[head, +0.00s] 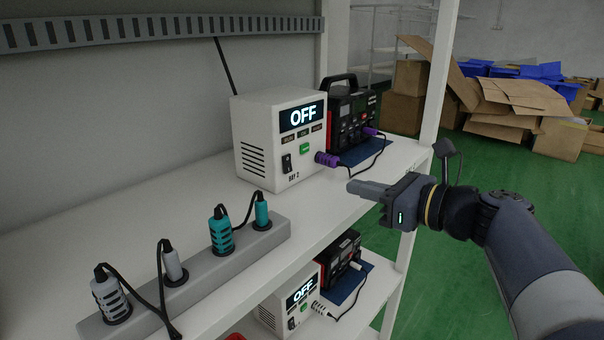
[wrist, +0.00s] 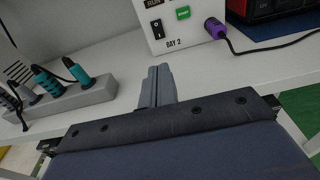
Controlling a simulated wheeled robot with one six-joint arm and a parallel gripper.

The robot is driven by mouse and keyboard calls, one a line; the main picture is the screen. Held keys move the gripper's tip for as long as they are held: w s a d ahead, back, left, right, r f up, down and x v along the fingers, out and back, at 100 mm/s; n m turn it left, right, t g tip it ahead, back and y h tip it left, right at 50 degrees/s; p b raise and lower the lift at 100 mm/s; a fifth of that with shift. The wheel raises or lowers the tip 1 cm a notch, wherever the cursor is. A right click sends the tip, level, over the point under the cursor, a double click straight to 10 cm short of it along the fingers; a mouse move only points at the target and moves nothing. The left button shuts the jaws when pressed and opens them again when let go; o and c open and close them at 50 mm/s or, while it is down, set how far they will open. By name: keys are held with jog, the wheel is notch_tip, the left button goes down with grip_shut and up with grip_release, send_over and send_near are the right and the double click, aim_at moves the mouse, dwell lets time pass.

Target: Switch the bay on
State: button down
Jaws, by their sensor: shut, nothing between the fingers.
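The white bay box (head: 262,140), labelled BAY 2, stands on the upper shelf and its display (head: 303,117) reads OFF. Its front has a black rocker switch (head: 287,163), a green button (head: 305,148) and a purple plug (head: 326,159) in a socket. In the wrist view the rocker (wrist: 157,29) and green button (wrist: 183,13) show near the top. My gripper (head: 352,187) is shut and empty, in front of the shelf and to the right of the box, apart from it. In the wrist view its fingers (wrist: 157,85) point toward the box front, below the rocker.
A grey power strip (head: 205,275) with teal and grey plugs lies on the shelf at left. A black and red power unit (head: 350,115) stands right of the box, joined by a purple-ended cable. A second white box (head: 287,305) reading OFF is on the lower shelf. Cardboard boxes (head: 510,110) lie behind.

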aim_at(289, 171)
jog(key=shift+a, duration=0.1)
jog(key=p+x, duration=0.2)
jog(key=x, duration=1.1)
jog(key=shift+r, duration=0.1)
jog(key=shift+w+a+p, duration=0.3)
jog(key=shift+a, duration=0.05)
jog(key=shift+w+a, duration=0.1)
jog(key=shift+a, duration=0.05)
jog(key=shift+f, duration=0.2)
